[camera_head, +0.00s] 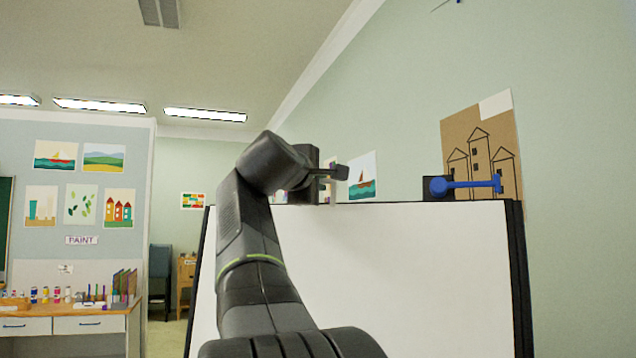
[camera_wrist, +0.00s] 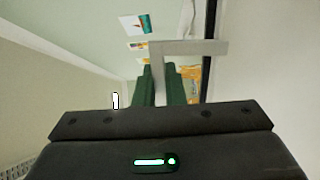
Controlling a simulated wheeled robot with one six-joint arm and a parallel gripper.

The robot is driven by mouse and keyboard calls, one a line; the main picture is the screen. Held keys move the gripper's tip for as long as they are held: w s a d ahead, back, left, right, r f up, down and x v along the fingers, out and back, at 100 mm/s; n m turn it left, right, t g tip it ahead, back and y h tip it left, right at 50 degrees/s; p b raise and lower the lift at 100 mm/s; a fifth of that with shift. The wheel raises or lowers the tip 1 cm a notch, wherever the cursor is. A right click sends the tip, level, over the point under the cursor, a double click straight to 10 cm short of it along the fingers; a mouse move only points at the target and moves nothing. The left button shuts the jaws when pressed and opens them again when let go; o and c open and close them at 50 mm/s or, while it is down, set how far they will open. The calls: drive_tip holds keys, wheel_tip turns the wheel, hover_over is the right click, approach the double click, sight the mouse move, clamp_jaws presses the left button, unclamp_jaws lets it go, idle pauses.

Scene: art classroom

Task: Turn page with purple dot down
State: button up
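A large blank white page (camera_head: 430,270) hangs on a black-framed easel (camera_head: 523,280). No purple dot shows in either view; my arm covers the page's left part. A blue clamp or lever (camera_head: 465,185) sits on the easel's top right edge. My gripper (camera_head: 335,172) is at the easel's top edge, left of centre. In the wrist view a grey angled bar (camera_wrist: 195,47) lies across the fingertips (camera_wrist: 160,85), with one leg running down between them. I cannot tell whether the fingers grip it.
A cardboard drawing of houses (camera_head: 480,150) stands behind the easel's right end. A paint counter (camera_head: 70,325) with bottles is at the far left. A dark chair (camera_head: 160,275) stands at the back. Open space lies above the easel.

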clamp_jaws()
drive_tip(key=b+v, duration=0.1)
drive_tip(key=v, duration=0.8)
drive_tip(key=shift+s, duration=0.25)
drive_tip(key=shift+a+r, duration=0.1)
drive_tip(key=shift+c, duration=0.6)
unclamp_jaws()
drive_tip(key=shift+f+b+v, duration=0.25)
drive_tip(key=shift+b+v, duration=0.15)
drive_tip(key=shift+v, duration=0.95)
drive_tip(key=shift+f+b+v, duration=0.2)
drive_tip(key=shift+b+v, duration=0.2)
drive_tip(key=shift+v, duration=0.9)
drive_tip(key=shift+f+v, duration=0.15)
drive_tip(key=shift+v, duration=0.85)
drive_tip(key=shift+f+v, duration=0.1)
drive_tip(key=shift+v, duration=0.9)
clamp_jaws()
